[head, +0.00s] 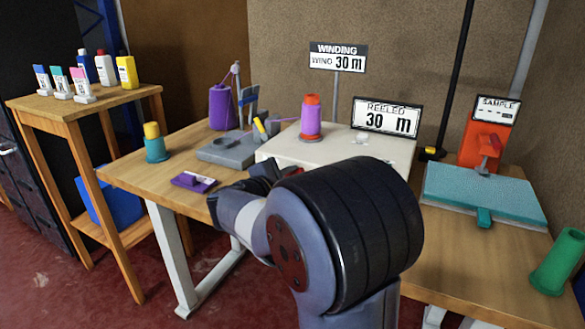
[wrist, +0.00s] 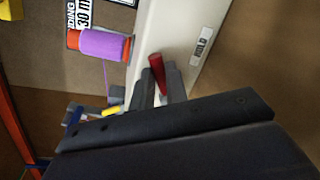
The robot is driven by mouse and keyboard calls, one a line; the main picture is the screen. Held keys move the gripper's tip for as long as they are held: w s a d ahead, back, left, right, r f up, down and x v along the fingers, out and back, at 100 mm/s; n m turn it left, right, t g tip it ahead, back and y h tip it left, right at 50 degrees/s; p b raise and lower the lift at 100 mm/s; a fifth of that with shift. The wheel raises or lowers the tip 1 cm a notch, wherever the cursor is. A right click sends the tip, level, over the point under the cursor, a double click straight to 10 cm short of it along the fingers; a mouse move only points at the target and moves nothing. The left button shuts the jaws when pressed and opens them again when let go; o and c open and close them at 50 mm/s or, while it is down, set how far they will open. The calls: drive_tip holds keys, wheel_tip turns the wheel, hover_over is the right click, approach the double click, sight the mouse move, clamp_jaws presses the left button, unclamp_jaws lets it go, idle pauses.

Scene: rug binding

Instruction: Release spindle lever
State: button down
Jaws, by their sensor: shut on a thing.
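The winding machine is a cream box (head: 292,151) on the wooden table; its pale side shows in the wrist view (wrist: 182,30). A spool wound with purple thread (head: 311,119), with red-orange ends, stands upright on it and also shows in the wrist view (wrist: 103,45). In the wrist view a red lever (wrist: 156,68) sticks out at the machine's edge. My gripper (wrist: 163,84) is shut on this lever.
The winding sign (head: 337,57) and the reeled sign (head: 387,117) both read 30 m. A grey thread guide (head: 233,148) and a purple cone (head: 220,107) stand left of the machine. A purple block (head: 193,182) lies near the table's front edge. A teal pad (head: 482,192) is at right.

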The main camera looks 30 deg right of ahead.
drive_tip(key=n+p, duration=0.1)
drive_tip(key=p, duration=0.1)
drive_tip(key=w+r+n+p, duration=0.1)
drive_tip(key=n+p, duration=0.1)
drive_tip(key=a+n+h+p, duration=0.1)
drive_tip(key=p, duration=0.1)
drive_tip(key=shift+w+r+n+g, duration=0.15)
drive_tip(key=shift+r+n+g, duration=0.15)
drive_tip(key=shift+n+g, duration=0.1)
drive_tip(key=shift+w+a+n+h+p, duration=0.15)
drive_tip(key=shift+n+p, duration=0.35)
drive_tip(key=shift+p, duration=0.1)
drive_tip(key=shift+w+a+n+h+p, duration=0.1)
drive_tip(key=shift+n+h+p, duration=0.05)
drive_tip(key=shift+n+p, duration=0.4)
drive_tip(key=shift+w+a+n+p, duration=0.15)
drive_tip(key=shift+w+n+p, duration=0.1)
drive_tip(key=shift+n+p, duration=0.5)
drive_tip(key=shift+f, duration=0.1)
drive_tip(key=c, duration=1.4)
unclamp_jaws()
drive_tip(key=shift+a, duration=0.1)
drive_tip(key=v, duration=0.7)
drive_tip(key=p+v, duration=0.1)
drive_tip(key=v, duration=0.2)
drive_tip(key=shift+s+a+f, duration=0.15)
drive_tip(key=shift+s+a, duration=0.05)
drive_tip(key=shift+a, duration=0.1)
drive_tip(key=shift+d, duration=0.1)
